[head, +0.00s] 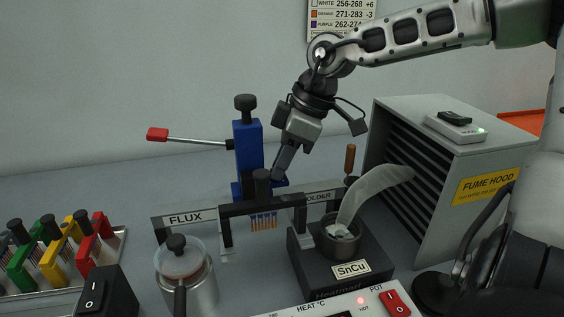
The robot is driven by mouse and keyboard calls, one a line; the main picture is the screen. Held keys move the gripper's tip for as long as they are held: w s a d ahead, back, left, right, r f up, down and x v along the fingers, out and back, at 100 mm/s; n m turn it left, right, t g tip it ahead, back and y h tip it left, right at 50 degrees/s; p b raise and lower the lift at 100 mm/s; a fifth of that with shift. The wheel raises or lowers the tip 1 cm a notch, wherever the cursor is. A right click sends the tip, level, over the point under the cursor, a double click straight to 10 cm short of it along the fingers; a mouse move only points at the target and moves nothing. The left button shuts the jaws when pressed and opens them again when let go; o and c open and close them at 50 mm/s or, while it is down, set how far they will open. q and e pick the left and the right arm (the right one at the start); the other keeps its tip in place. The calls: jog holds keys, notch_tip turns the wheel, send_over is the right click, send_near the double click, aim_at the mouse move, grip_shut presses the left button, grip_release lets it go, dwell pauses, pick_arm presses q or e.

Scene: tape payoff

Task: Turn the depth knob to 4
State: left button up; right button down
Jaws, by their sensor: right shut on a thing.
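My right gripper (277,174) reaches down from the upper right, beside the blue post. It is shut on the black grip (262,186) of a dark carrier bar, with a row of copper-coloured pins (264,222) hanging below it. A black knob (245,102) sits on top of the blue post (249,143); it may be the depth knob, and I cannot read a number or scale on it. The gripper is below that knob and apart from it. A lever with a red end (158,134) sticks out left from the post. My left gripper is not in view.
A solder pot (341,240) marked SnCu gives off smoke at the right of the carrier. A lidded flux jar (187,276) stands front left, near coloured clamps (52,262). The fume hood (455,155) blocks the right.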

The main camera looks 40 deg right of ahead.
jog(key=n, duration=0.2)
jog(key=n+g, duration=0.1)
jog(key=shift+w+d+n+y, duration=0.1)
jog(key=shift+w+n+y, duration=0.1)
jog(key=shift+n+y, duration=0.2)
jog(key=n+g, duration=0.1)
jog(key=n, duration=0.2)
jog(key=shift+w+n+g, duration=0.15)
jog(key=shift+n+g, duration=0.15)
jog(key=n, duration=0.2)
jog(key=n+g, duration=0.1)
jog(key=n, duration=0.1)
jog(key=n+g, duration=0.1)
jog(key=n, duration=0.1)
jog(key=shift+w, duration=0.35)
jog(key=shift+n+g, duration=0.3)
jog(key=c, duration=1.6)
grip_release()
